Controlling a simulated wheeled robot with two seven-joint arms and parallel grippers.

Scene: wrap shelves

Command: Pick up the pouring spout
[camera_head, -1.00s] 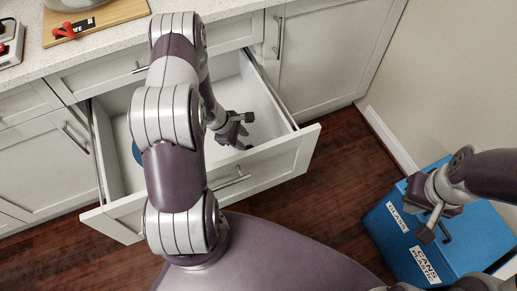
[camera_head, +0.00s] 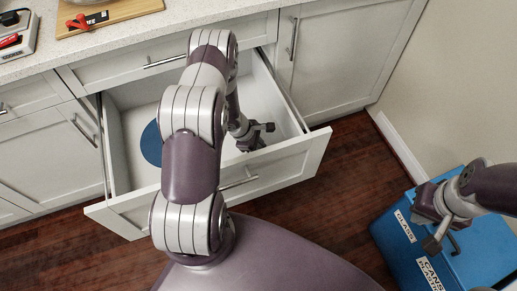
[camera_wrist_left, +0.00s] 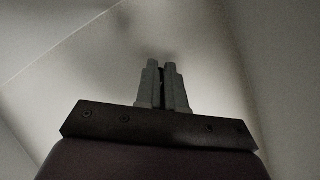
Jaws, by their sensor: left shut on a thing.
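My left gripper (camera_head: 250,143) reaches down inside the open white drawer (camera_head: 125,160). In the left wrist view its two fingers (camera_wrist_left: 165,78) are close together, with a thin dark sliver between them. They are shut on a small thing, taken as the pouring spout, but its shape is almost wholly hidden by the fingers. No other pouring spout shows in the head view. My right gripper (camera_head: 442,243) hangs above the blue bin at the right, its fingers apart, with nothing seen between them.
A blue round item (camera_head: 152,143) lies in the drawer at left, partly hidden by my left arm. The drawer front (camera_head: 285,165) stands out over the dark wood floor. A blue bin (camera_head: 400,250) stands at the right. The counter (camera_head: 110,45) holds a wooden board (camera_head: 140,8).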

